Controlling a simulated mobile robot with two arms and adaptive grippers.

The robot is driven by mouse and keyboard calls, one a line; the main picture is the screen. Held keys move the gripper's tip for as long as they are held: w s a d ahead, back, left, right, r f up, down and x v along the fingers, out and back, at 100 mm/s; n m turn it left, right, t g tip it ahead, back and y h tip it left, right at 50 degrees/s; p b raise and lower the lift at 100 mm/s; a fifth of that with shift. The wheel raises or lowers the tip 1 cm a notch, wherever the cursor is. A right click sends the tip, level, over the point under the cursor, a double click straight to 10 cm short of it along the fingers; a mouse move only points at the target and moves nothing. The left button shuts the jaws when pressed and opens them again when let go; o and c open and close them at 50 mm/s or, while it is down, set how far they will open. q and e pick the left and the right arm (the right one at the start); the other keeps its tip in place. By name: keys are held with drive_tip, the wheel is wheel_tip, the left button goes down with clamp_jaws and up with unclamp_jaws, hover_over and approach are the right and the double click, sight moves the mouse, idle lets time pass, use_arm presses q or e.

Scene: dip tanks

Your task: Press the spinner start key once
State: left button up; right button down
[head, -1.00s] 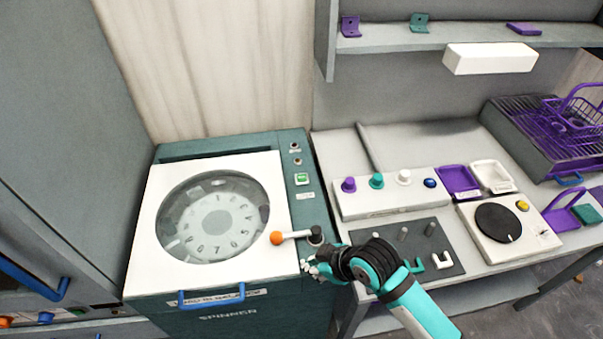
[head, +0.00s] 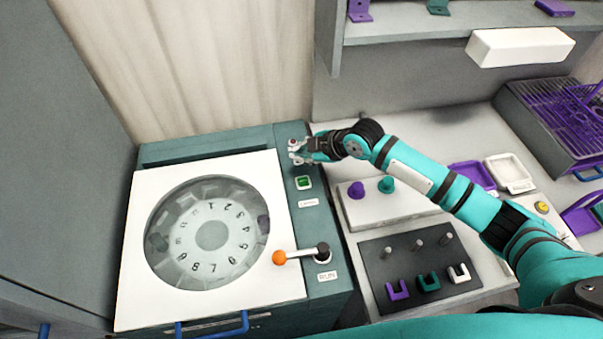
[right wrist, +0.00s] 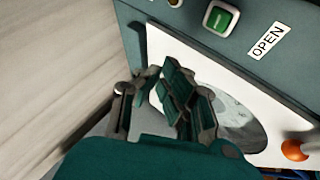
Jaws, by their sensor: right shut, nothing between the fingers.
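The spinner (head: 320,295) has a white lid (head: 140,215) with a round window. Its right panel carries a lit green square key (head: 304,183), with a label below that reads OPEN in the right wrist view, where the green key (right wrist: 221,18) is at the top. A lever with an orange ball (head: 279,257) lies across the lid's right edge, above a RUN label (head: 327,276). I cannot read a start label. My right gripper (head: 297,151) is shut and empty, over the panel's far end above the green key, largely hiding small round controls there. My left gripper is out of view.
Right of the spinner is a bench with a white peg block (head: 405,212), a dark fixture plate (head: 375,245), purple and white trays, and a purple rack (head: 560,120). My right arm crosses the bench.

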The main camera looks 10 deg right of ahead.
drive_tip(key=f+b, duration=0.2)
drive_tip(key=f, duration=0.1)
drive_tip(key=shift+s+b, duration=0.2)
drive_tip(key=shift+b, duration=0.2)
drive_tip(key=b, duration=0.4)
hover_over(302, 183)
wheel_tip(302, 183, down, 5)
drive_tip(key=shift+r, duration=0.15)
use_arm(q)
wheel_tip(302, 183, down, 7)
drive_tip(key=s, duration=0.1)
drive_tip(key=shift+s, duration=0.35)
use_arm(e)
drive_tip(key=shift+f, duration=0.45)
use_arm(q)
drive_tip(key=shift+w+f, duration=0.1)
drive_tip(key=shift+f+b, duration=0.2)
drive_tip(key=shift+b, duration=0.2)
use_arm(e)
drive_tip(key=shift+f, duration=0.45)
